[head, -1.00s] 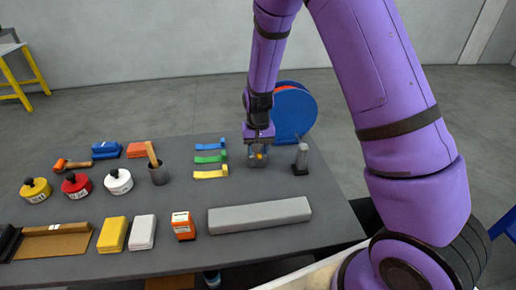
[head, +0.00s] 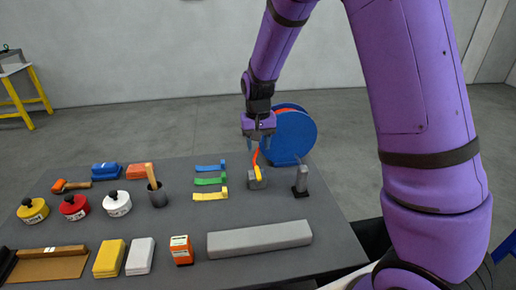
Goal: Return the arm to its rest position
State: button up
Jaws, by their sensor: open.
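My purple arm (head: 425,130) reaches up the right side and over the back of the table. My gripper (head: 258,138) is open and empty, pointing down above the grey block (head: 257,182). A red and yellow piece (head: 257,170) stands tilted on that block, just below the fingers; whether the fingertips touch it I cannot tell.
A blue reel (head: 288,135) stands behind my gripper, with a grey post (head: 301,180) to the right. Blue, green and yellow strips (head: 210,181) lie to the left. A long grey bar (head: 260,238) lies in front. Pots, blocks and a brush cup (head: 157,195) fill the left side.

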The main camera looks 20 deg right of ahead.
dwell(0.4)
jog(key=s+d+r+n+t+y, duration=0.1)
jog(key=s+d+r, duration=0.1)
jog(key=s+r, duration=0.55)
jog(key=s+d+r+t, duration=0.15)
jog(key=s+r, duration=0.35)
jog(key=r, duration=0.5)
jog(key=s+d+r+t, duration=0.1)
jog(key=s+r, duration=0.2)
jog(key=s, duration=0.5)
jog(key=s+d+r+n+t+h, duration=0.1)
jog(key=s+d+r, duration=0.1)
jog(key=s, duration=0.7)
jog(key=shift+s+r+t, duration=0.25)
jog(key=shift+r+t, duration=0.1)
jog(key=shift+r, duration=0.15)
